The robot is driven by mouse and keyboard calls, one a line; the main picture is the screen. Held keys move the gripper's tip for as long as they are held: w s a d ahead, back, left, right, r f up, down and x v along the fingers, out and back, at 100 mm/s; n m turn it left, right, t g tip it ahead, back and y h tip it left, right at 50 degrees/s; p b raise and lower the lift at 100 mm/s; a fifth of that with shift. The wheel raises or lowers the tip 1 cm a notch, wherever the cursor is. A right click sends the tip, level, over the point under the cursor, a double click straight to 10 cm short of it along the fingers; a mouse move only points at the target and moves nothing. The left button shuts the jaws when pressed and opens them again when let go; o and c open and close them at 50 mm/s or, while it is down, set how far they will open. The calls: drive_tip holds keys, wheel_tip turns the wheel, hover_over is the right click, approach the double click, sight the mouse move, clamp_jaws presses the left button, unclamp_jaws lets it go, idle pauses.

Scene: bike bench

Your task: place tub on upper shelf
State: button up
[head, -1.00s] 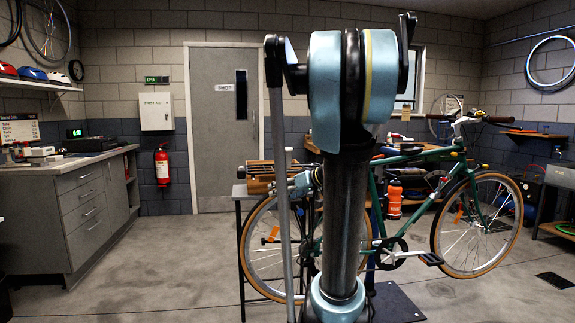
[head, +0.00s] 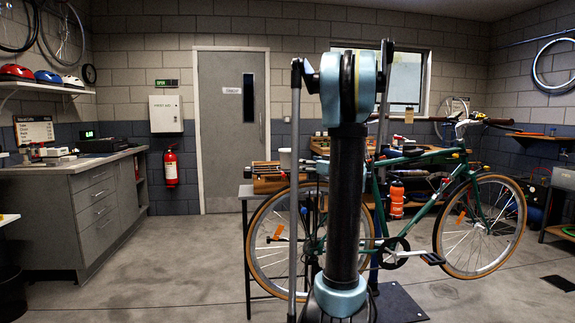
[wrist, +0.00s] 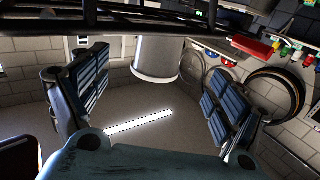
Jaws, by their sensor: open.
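A pale grey-white tub (wrist: 157,62), round with a wider rim, shows in the wrist view, which is upside down. It stands against a dark slatted structure (wrist: 110,22) at the picture's top. My gripper (wrist: 160,88) is open, with one finger on each side of the tub's line and clear gaps to both. Whether the tub is within fingertip reach I cannot tell. In the head view a small whitish object (head: 285,159) by the workbench may be the tub. My arm hides the gripper there. A wall shelf (head: 45,88) holds helmets at the left.
A green bicycle (head: 415,160) on a stand fills the right middle, close to my arm. A wooden tool box (head: 268,183) sits on the bench behind it. A grey cabinet (head: 95,205) stands left. The floor (head: 170,265) between is clear.

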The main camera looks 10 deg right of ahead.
sight(288, 158)
drive_tip(key=x, duration=1.2)
drive_tip(key=shift+w+a, duration=0.1)
drive_tip(key=shift+w, duration=0.05)
drive_tip(key=c, duration=1.6)
drive_tip(key=shift+r, duration=0.25)
drive_tip(key=v, duration=1.8)
